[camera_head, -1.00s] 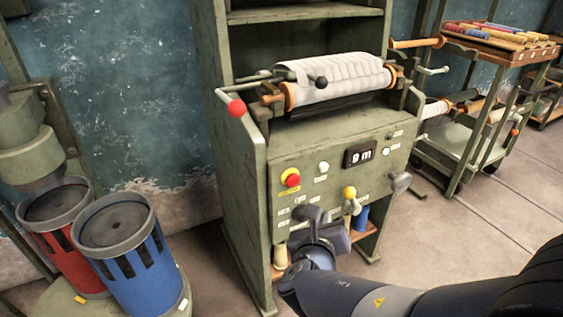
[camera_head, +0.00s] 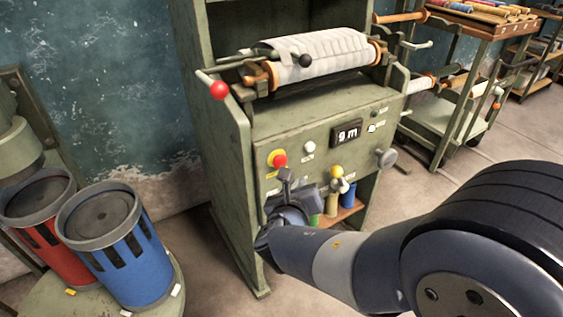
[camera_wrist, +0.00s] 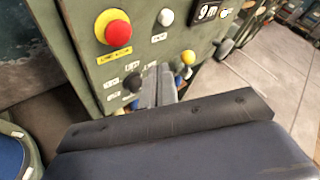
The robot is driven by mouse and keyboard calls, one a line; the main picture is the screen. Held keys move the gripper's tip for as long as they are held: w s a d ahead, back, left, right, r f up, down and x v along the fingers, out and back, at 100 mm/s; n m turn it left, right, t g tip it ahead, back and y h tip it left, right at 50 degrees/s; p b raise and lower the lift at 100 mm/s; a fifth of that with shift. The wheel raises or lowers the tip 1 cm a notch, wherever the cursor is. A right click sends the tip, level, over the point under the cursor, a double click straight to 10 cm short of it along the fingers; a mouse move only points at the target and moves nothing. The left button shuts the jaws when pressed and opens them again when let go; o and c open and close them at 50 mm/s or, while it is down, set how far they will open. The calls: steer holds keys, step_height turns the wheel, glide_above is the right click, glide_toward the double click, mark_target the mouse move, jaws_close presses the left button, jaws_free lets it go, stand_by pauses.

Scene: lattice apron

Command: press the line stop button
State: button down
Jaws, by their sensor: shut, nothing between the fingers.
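The line stop button appears to be the red mushroom button (camera_head: 280,160) on a yellow base, on the upper left of the machine's green front panel (camera_head: 318,135). A yellow label sits below it. The button also shows in the wrist view (camera_wrist: 118,33), up and to the left of the fingers. My gripper (camera_head: 286,176) is shut and empty, just below the button in the head view. Its fingertips (camera_wrist: 158,72) point at the panel in the wrist view. I cannot tell how far they are from the panel; no contact with the button is visible.
A white button (camera_head: 309,147), a display reading 9 m (camera_head: 346,134) and a yellow-knobbed lever (camera_head: 337,172) are on the panel. A black knob (camera_wrist: 133,83) is close left of the fingers. A red-ball lever (camera_head: 219,90) sticks out above. Blue (camera_head: 118,250) and red drums stand left.

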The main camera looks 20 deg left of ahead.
mark_target(286, 163)
steer(key=shift+w+a+p, duration=0.4)
steer(key=shift+w+a, duration=1.3)
steer(key=shift+a, duration=0.35)
stand_by(0.5)
steer(key=shift+w+a, duration=0.55)
steer(key=shift+a, duration=0.05)
stand_by(0.9)
steer(key=shift+s+d, duration=0.1)
steer(key=shift+d, duration=0.05)
steer(key=shift+s+d, duration=0.45)
steer(key=shift+d, duration=0.1)
steer(key=shift+s+d+b, duration=0.4)
steer(key=shift+s+d, duration=1.25)
steer(key=shift+d, duration=0.25)
steer(key=shift+w+a, duration=0.1)
